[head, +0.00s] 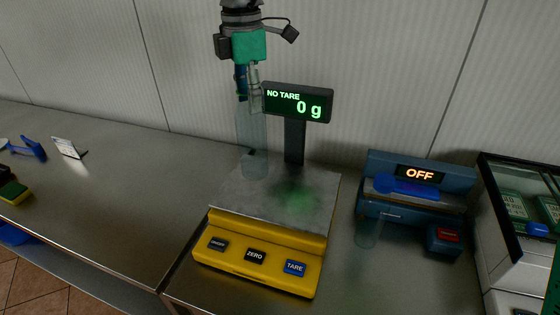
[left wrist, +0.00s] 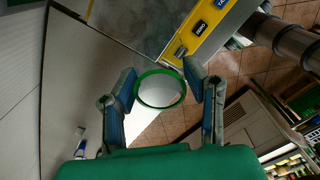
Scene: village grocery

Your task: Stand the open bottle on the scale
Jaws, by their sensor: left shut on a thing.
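My left gripper (head: 247,88) comes down from the top of the head view, shut on a clear, see-through bottle (head: 252,135). The bottle hangs upright below the fingers. Its base shows against the back left of the scale's grey plate (head: 270,205); the picture does not settle whether they touch. The yellow-fronted scale (head: 255,258) has a display (head: 298,102) reading "NO TARE" and "0 g". In the left wrist view a green-rimmed pale round (left wrist: 160,90) sits between the two fingers, with the scale (left wrist: 205,35) beyond. My right gripper is not in view.
Right of the scale stands a blue device (head: 415,195) with an "OFF" display, and a clear vessel (head: 368,230) in front of it. A glass-lidded case (head: 525,200) is at the far right. The counter (head: 120,195) left of the scale is largely clear.

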